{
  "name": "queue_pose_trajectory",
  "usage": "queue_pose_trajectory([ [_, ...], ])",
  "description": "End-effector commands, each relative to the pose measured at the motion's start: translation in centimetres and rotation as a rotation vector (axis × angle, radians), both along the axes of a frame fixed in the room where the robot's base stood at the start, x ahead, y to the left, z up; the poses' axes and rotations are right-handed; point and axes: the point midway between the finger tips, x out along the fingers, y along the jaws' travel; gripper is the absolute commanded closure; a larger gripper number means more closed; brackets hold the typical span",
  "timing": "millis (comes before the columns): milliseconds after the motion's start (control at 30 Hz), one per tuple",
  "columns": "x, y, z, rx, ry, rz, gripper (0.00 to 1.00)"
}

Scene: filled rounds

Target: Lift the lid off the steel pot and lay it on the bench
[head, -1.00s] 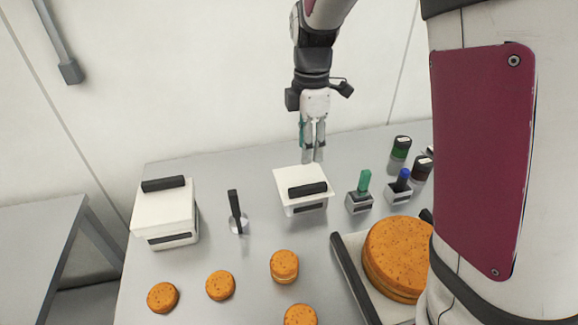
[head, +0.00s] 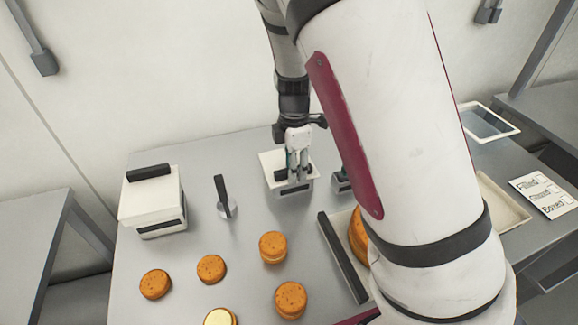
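No plainly steel pot can be made out. A white box (head: 270,163) with a black handle (head: 282,175) on its lid stands at the back middle of the bench (head: 180,265). My gripper (head: 298,178) points down over this lid, its fingertips at the handle. The fingers overlap the handle in the picture; whether they grip it cannot be told. The lid appears seated on the box. A second white box (head: 150,205) with a black-handled lid stands at the left.
A small round metal tool (head: 227,211) with an upright black handle stands between the boxes. Several orange-brown rounds (head: 273,247) lie in front. My arm hides much of the right side. A tray edge (head: 341,257), a card (head: 545,195) and a frame (head: 488,123) show.

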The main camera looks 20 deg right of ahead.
Motion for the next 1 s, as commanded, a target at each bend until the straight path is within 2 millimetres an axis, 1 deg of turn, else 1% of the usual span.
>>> queue_pose_trajectory([
  [233, 0.0, 0.0, -0.1, 0.000, -0.001, -0.001, 0.60],
  [267, 0.0, 0.0, -0.1, 0.000, -0.001, -0.001, 0.67],
  [300, 0.0, 0.0, -0.1, 0.000, -0.001, -0.001, 0.76],
  [367, 0.0, 0.0, -0.1, 0.000, -0.001, -0.001, 0.89],
  [400, 0.0, 0.0, -0.1, 0.000, -0.001, -0.001, 0.99],
  [433, 0.0, 0.0, -0.1, 0.000, -0.001, -0.001, 1.00],
  [800, 0.0, 0.0, 0.0, 0.001, -0.001, 0.000, 1.00],
  [1000, 0.1, 0.0, 1.0, 0.002, -0.004, 0.000, 1.00],
])
